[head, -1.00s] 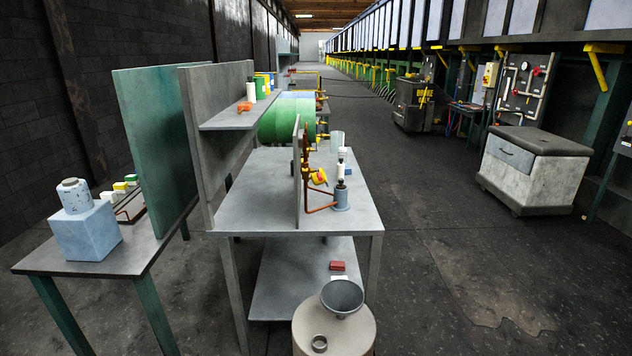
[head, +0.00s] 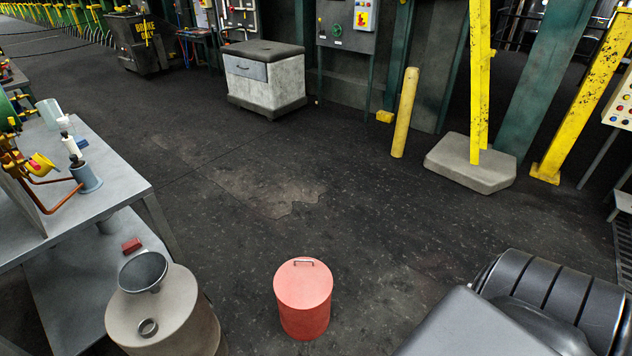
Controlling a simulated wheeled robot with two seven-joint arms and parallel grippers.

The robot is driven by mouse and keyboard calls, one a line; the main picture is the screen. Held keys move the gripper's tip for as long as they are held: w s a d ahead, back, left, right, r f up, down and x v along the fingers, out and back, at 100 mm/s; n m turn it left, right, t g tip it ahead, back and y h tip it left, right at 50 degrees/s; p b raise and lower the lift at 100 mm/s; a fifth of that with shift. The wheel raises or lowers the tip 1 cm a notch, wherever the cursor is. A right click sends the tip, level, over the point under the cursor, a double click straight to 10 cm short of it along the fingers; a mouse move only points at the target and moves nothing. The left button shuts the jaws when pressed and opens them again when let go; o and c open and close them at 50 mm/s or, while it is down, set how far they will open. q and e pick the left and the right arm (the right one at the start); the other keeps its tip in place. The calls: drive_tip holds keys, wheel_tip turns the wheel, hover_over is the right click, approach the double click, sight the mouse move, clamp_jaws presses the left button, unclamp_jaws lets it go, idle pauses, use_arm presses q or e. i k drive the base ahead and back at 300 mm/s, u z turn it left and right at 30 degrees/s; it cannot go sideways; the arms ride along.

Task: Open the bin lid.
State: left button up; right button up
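A red cylindrical bin (head: 304,312) stands upright on the dark floor at the bottom centre of the head view. Its flat, lighter red lid (head: 302,286) is shut on top. Neither of my grippers is in view, so nothing of mine shows at the bin.
A beige drum (head: 160,325) with a funnel (head: 143,272) and a ring stands left of the bin. A grey workbench (head: 110,172) is further left. Black ribbed and grey shapes (head: 545,300) fill the bottom right. The floor (head: 330,180) beyond the bin is mostly clear.

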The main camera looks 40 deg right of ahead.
sight(299, 282)
drive_tip(key=z, duration=1.05)
drive_tip(key=k, duration=0.45)
drive_tip(key=z, duration=1.05)
drive_tip(key=i, duration=1.95)
drive_tip(key=u, duration=0.65)
